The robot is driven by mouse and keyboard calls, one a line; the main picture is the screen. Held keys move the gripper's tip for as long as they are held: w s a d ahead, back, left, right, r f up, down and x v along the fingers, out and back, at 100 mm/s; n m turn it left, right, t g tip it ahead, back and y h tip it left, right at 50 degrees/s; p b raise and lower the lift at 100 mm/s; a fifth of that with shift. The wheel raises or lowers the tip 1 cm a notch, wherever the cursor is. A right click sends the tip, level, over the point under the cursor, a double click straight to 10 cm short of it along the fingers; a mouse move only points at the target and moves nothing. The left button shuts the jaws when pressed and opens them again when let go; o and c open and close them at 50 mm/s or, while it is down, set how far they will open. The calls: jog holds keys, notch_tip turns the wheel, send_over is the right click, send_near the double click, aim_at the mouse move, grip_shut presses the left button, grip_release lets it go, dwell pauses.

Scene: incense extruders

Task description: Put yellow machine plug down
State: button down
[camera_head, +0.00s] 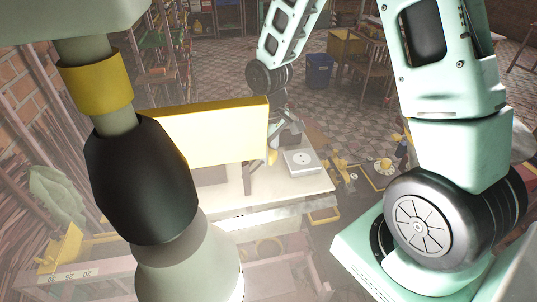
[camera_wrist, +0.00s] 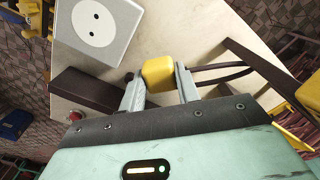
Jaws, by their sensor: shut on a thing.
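The yellow machine plug (camera_wrist: 159,73) is between the two grey fingers of my gripper (camera_wrist: 158,88), which is shut on it. In the head view the plug is a small yellow shape (camera_head: 272,157) beside my gripper (camera_head: 280,146), over the pale worktable (camera_head: 306,187). A white socket box (camera_wrist: 97,20) with two round holes lies on the table, apart from the plug; it also shows in the head view (camera_head: 302,161). I cannot tell whether the plug touches the tabletop.
A large yellow panel (camera_head: 215,135) stands to the left of my gripper. Dark brown bars (camera_wrist: 85,89) lie or stand at the table. A red knob (camera_wrist: 75,116) is near its edge. Bare tabletop shows around the plug. A blue bin (camera_head: 319,71) stands on the floor behind.

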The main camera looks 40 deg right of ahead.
jog(key=shift+f, duration=1)
jog(key=shift+f, duration=0.1)
jog(key=shift+f, duration=0.35)
jog(key=shift+f+b, duration=0.15)
jog(key=shift+b, duration=0.2)
jog(key=c, duration=1)
grip_release()
